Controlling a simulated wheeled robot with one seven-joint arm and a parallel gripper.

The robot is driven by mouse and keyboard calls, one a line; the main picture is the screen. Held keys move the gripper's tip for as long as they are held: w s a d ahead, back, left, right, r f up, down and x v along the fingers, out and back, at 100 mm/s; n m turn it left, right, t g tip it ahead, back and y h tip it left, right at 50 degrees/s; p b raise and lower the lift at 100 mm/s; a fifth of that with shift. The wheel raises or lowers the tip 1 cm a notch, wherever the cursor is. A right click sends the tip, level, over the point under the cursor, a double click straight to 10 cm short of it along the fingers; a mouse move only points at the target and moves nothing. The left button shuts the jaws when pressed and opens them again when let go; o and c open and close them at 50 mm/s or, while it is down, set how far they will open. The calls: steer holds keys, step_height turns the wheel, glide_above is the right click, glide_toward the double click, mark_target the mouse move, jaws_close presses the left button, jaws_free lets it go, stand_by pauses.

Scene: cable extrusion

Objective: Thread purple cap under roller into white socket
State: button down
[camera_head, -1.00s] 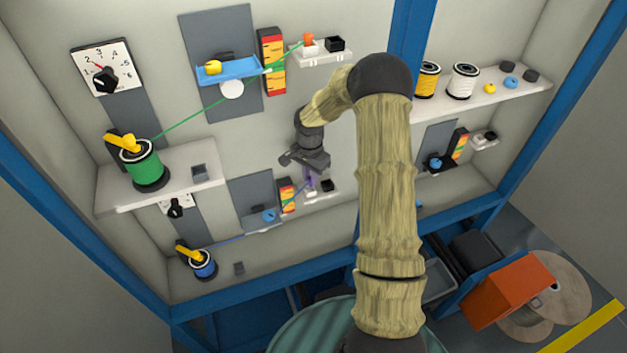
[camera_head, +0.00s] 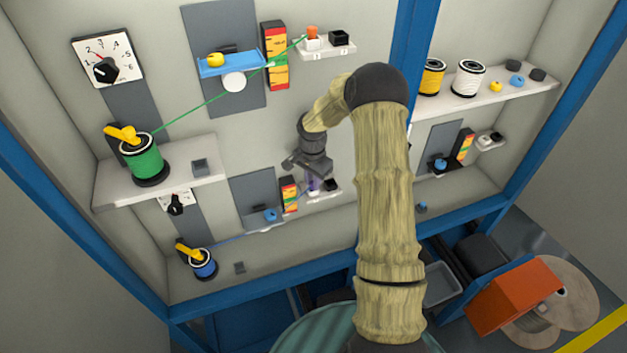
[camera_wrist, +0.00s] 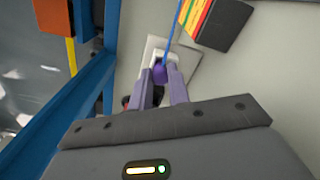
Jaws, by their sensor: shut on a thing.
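My gripper (camera_head: 313,183) is low in the left bay, at the white socket ledge. In the wrist view its purple fingers (camera_wrist: 160,88) are shut on the purple cap (camera_wrist: 160,73), with the blue cable leading away from it. The white socket (camera_wrist: 153,54) lies right under the cap; I cannot tell whether the cap is seated in it. In the head view the blue cable (camera_head: 232,238) runs from the blue spool (camera_head: 203,264) past the lower roller station (camera_head: 271,215) toward my gripper. Whether it passes under the roller is too small to tell.
A striped gauge block (camera_head: 289,194) stands just left of my gripper; it also shows in the wrist view (camera_wrist: 196,14). A black socket (camera_head: 332,184) is close on the right. Above, a green cable runs from the green spool (camera_head: 142,158) to an orange cap (camera_head: 312,32).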

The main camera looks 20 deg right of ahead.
steer(key=shift+w+a+f, duration=0.1)
steer(key=shift+f, duration=0.15)
steer(key=c, duration=1.3)
jaws_free()
steer(key=shift+o, duration=0.2)
steer(key=shift+w+r+b, duration=0.2)
steer(key=shift+r+b, duration=0.25)
steer(key=shift+b, duration=0.05)
step_height(320, 180, up, 11)
steer(key=b, duration=0.3)
steer(key=shift+s+r+b, duration=0.2)
steer(key=shift+s+b, duration=0.05)
steer(key=shift+b, duration=0.15)
